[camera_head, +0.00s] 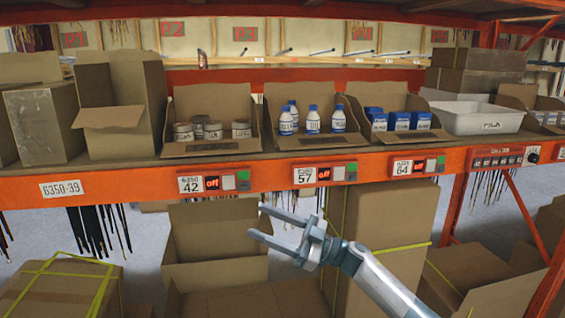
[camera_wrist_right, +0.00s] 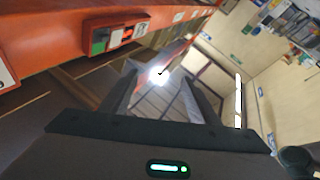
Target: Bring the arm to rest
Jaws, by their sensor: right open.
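My right gripper (camera_head: 257,221) is open and empty in the head view. It hangs in front of the rack, below the orange shelf beam, with its fingers pointing left. My grey and blue right forearm runs from it down to the bottom right. In the right wrist view the two dark fingers of the gripper (camera_wrist_right: 160,92) are spread apart, with nothing between them. My left gripper and arm are not in view.
The orange beam (camera_head: 120,186) with label modules runs just above the gripper. On its shelf stand open bins with cans (camera_head: 184,132), blue-capped bottles (camera_head: 313,120) and blue boxes (camera_head: 399,121), and a white tote (camera_head: 483,117). Large cartons (camera_head: 214,235) stand below, behind the gripper.

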